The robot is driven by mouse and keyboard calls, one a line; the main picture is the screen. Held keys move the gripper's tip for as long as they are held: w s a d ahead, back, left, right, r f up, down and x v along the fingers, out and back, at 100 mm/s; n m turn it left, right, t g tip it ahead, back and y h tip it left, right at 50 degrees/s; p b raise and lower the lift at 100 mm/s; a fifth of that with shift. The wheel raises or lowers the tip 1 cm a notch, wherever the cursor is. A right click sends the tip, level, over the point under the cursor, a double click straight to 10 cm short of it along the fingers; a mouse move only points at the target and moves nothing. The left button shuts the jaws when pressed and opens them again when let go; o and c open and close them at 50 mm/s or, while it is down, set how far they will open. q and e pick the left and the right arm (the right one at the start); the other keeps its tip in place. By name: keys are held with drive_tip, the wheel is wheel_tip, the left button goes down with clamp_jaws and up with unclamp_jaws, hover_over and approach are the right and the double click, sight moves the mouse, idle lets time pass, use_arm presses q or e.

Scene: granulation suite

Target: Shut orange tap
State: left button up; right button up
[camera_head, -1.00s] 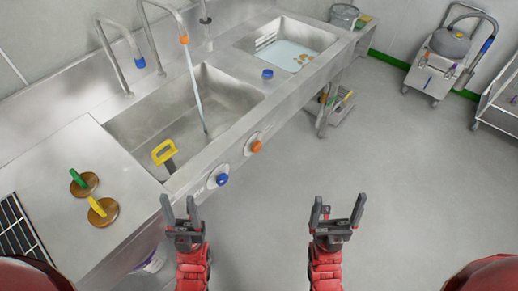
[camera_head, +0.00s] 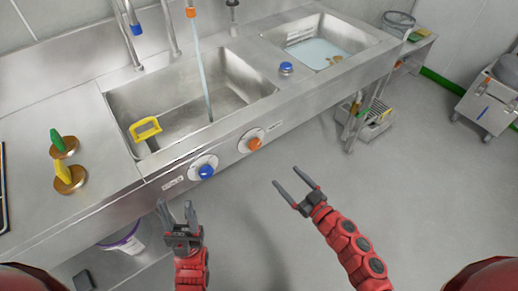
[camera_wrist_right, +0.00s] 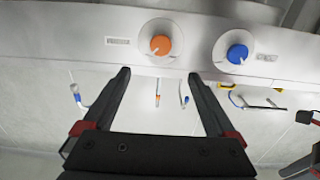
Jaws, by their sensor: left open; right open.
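The orange tap knob (camera_head: 254,143) sits on a round plate on the sink's front panel, right of the blue knob (camera_head: 206,172). Water (camera_head: 204,85) runs from the orange-tipped spout (camera_head: 191,12) into the left basin. In the right wrist view the orange knob (camera_wrist_right: 160,45) lies beyond and between the fingertips, apart from them. My right gripper (camera_head: 295,188) is open and empty, to the lower right of the orange knob; its fingers fill the wrist view (camera_wrist_right: 157,82). My left gripper (camera_head: 176,211) is open and empty below the blue knob.
A yellow-handled tool (camera_head: 146,129) stands in the left basin (camera_head: 180,100). Brass weights with a green handle (camera_head: 60,144) and a yellow handle (camera_head: 66,176) stand on the left counter. The floor in front is clear.

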sight(256, 146)
drive_tip(key=x, duration=1.5)
drive_tip(key=shift+w+a, duration=0.35)
drive_tip(key=shift+w, duration=0.05)
drive_tip(key=c, duration=1.4)
